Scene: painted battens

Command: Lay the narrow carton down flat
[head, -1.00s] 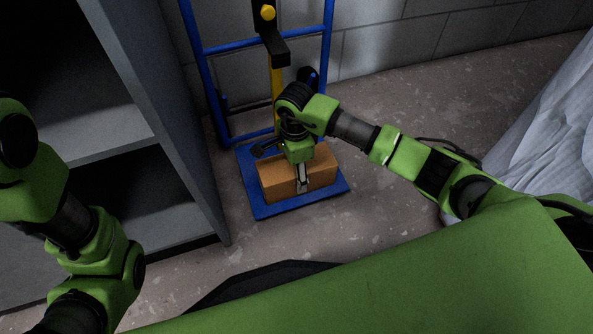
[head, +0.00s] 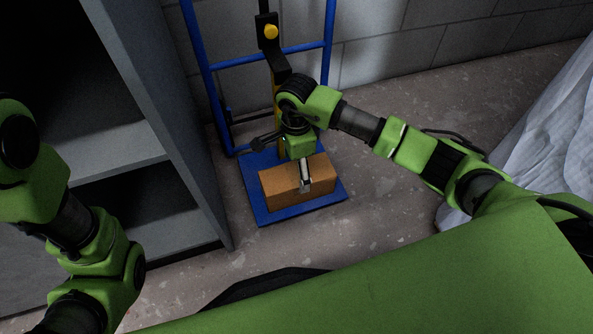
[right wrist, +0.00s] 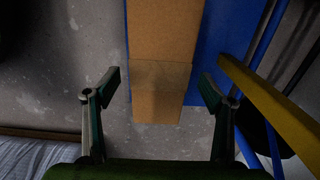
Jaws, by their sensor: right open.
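The narrow carton (head: 284,186) is a brown box lying lengthwise on the blue plate (head: 262,214) of a blue-framed hand truck (head: 208,70). My right gripper (head: 305,187) is open just above the carton, near its right half, pointing down. In the right wrist view the carton (right wrist: 163,50) runs between the two open fingers (right wrist: 160,88), with a gap on each side and a strip of tape across it. The blue plate also shows there (right wrist: 222,45). My left arm is at the left edge of the head view; its gripper is out of view.
A grey shelf unit (head: 140,100) stands close on the left. A block wall (head: 400,45) is behind the hand truck. A yellow bar with a yellow knob (head: 271,31) rises behind the carton. Pale sheeting (head: 535,130) is at the right. Concrete floor (head: 385,215) is clear between.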

